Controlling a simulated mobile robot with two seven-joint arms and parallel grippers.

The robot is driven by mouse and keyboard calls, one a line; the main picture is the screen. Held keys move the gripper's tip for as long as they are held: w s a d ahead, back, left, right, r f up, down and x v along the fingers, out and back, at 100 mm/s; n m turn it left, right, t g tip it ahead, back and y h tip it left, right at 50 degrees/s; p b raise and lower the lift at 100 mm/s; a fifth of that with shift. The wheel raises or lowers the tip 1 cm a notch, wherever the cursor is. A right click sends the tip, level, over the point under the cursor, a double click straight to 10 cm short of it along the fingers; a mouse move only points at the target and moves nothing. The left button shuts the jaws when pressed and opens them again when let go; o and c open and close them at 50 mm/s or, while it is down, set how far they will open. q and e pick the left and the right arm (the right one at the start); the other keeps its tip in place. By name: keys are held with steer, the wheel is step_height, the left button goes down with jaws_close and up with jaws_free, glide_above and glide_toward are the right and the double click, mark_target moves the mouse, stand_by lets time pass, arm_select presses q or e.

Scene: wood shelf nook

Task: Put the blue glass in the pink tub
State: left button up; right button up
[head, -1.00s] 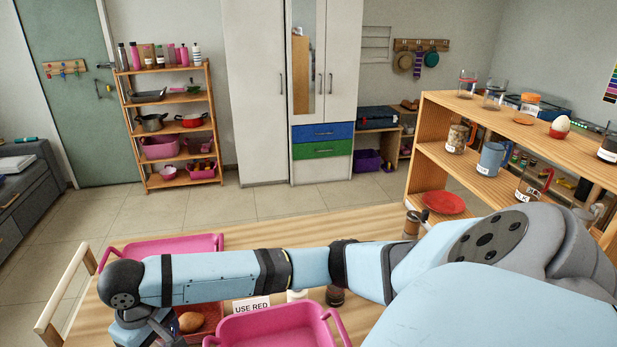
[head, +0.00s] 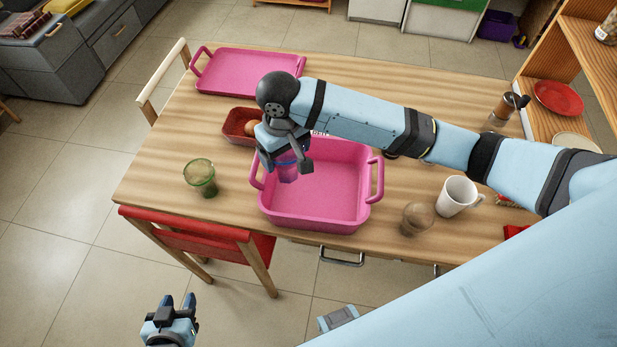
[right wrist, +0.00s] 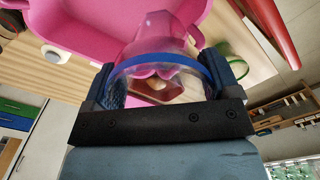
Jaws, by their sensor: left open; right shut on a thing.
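The pink tub (head: 330,222) stands on the wooden table near its front edge; its inside looks empty. My right gripper (head: 287,155) is over the tub's left part, shut on the blue glass (head: 288,172), which points down. In the right wrist view the see-through blue glass (right wrist: 160,58) with its blue band is between the fingers of my right gripper (right wrist: 155,85), with the pink tub (right wrist: 88,38) behind. I cannot tell whether the glass is touching the tub. My left gripper (head: 175,312) is open and empty, low in front of the table.
A green glass (head: 201,178) stands left of the tub. A white mug (head: 455,196) and a brownish glass (head: 417,219) stand right of it. Behind are a red tray (head: 235,122) and a pink tray (head: 243,75). A red chair (head: 200,238) is at the front edge.

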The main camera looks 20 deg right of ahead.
step_height(320, 180, down, 18)
steer(key=shift+r, duration=0.25)
steer(key=shift+f, duration=0.1)
steer(key=o, duration=0.9)
step_height(320, 180, up, 12)
steer(key=shift+r, duration=0.15)
stand_by(0.4)
